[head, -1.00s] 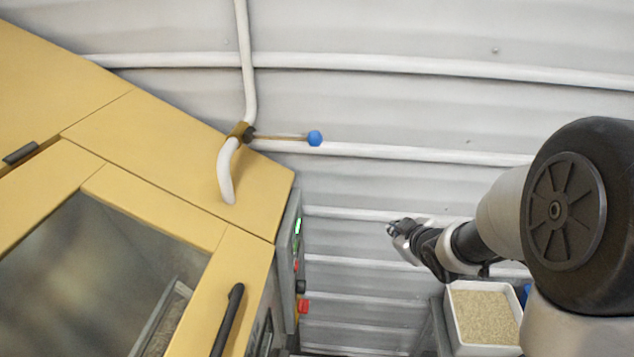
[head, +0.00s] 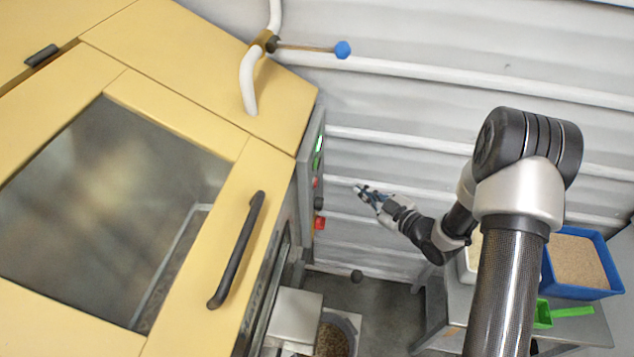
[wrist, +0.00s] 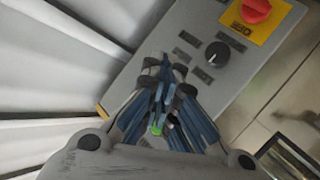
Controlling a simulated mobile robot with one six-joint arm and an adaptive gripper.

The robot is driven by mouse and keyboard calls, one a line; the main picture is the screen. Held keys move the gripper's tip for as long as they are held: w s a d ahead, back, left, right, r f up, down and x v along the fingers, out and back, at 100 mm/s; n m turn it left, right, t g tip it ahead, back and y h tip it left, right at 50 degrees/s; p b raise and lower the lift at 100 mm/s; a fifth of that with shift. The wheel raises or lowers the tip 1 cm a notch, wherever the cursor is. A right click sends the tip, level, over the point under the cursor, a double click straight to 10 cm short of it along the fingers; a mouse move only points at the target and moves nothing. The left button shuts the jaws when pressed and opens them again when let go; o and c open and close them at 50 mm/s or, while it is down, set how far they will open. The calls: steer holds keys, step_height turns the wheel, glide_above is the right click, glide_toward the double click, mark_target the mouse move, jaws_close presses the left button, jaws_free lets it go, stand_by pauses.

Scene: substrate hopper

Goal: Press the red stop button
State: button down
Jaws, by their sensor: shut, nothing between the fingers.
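The red stop button (head: 319,223) sticks out from the lower part of the grey control panel (head: 309,165) on the side of the yellow machine. In the wrist view the red stop button (wrist: 257,10) sits on a yellow plate at the top right, partly cut by the frame edge. My gripper (head: 363,191) is shut and empty, to the right of the panel and apart from it. In the wrist view my gripper (wrist: 166,68) points at the panel, with its fingertips left of and below the button.
A black knob (wrist: 217,54) with small labels lies between my fingertips and the button in the wrist view. A door handle (head: 238,250) is on the machine's front. A blue bin (head: 583,264) and a green scoop (head: 545,315) are on the grey table at right.

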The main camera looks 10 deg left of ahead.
steer(key=a, duration=0.8)
steer(key=shift+w+a, duration=0.15)
steer(key=shift+a, duration=0.3)
stand_by(1.1)
steer(key=shift+a, duration=0.3)
steer(key=shift+a+b, duration=0.4)
steer(key=shift+a, duration=0.05)
stand_by(0.6)
steer(key=shift+d, duration=0.85)
steer(key=shift+d+b, duration=0.5)
steer(key=shift+d, duration=2)
